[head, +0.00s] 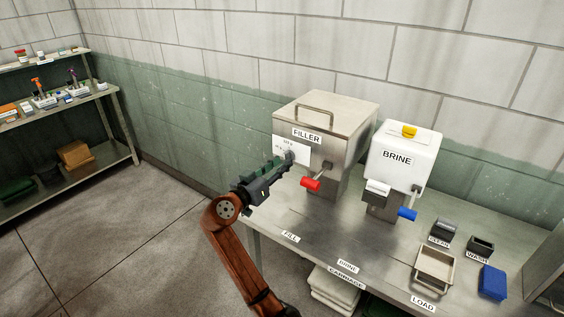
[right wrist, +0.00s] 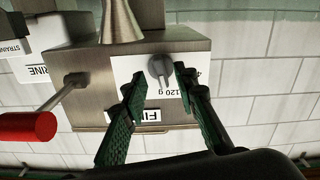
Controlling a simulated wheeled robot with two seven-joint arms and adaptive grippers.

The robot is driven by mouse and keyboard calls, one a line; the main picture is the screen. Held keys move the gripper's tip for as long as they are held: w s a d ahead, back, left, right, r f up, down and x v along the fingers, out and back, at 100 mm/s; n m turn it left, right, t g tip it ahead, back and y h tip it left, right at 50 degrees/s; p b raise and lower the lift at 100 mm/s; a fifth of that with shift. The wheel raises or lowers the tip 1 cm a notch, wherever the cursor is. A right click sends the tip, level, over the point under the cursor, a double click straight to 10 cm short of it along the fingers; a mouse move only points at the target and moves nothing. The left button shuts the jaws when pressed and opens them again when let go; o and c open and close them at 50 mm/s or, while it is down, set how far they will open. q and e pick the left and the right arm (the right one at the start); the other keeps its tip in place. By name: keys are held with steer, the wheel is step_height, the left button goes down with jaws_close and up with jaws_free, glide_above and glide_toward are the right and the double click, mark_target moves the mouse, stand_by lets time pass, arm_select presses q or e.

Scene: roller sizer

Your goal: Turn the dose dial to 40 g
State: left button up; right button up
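The steel filler (head: 352,116) stands on the bench, with a white dial plate (head: 303,153) on its front. In the right wrist view, which is upside down, the dose dial (right wrist: 159,67) is a grey knob on that plate, its narrow bar pointing down the picture. A "120 g" label and a partly hidden label starting with 4 show beside it. My right gripper (head: 283,163) is at the plate. In its wrist view the green fingers (right wrist: 159,80) are open, one on each side of the dial, with visible gaps. My left gripper is out of view.
A red-handled lever (head: 311,184) sticks out of the filler, close to my right gripper. The white brine unit (head: 403,152) with a blue handle stands to the right. A tan tray (head: 435,268) and a blue block (head: 492,282) lie at the bench's right. Shelves stand far left.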

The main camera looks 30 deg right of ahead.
steer(key=shift+w+d, duration=0.25)
steer(key=shift+d, duration=0.3)
steer(key=shift+w+d, duration=0.15)
steer(key=shift+d, duration=0.3)
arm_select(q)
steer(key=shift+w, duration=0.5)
arm_select(e)
jaws_close()
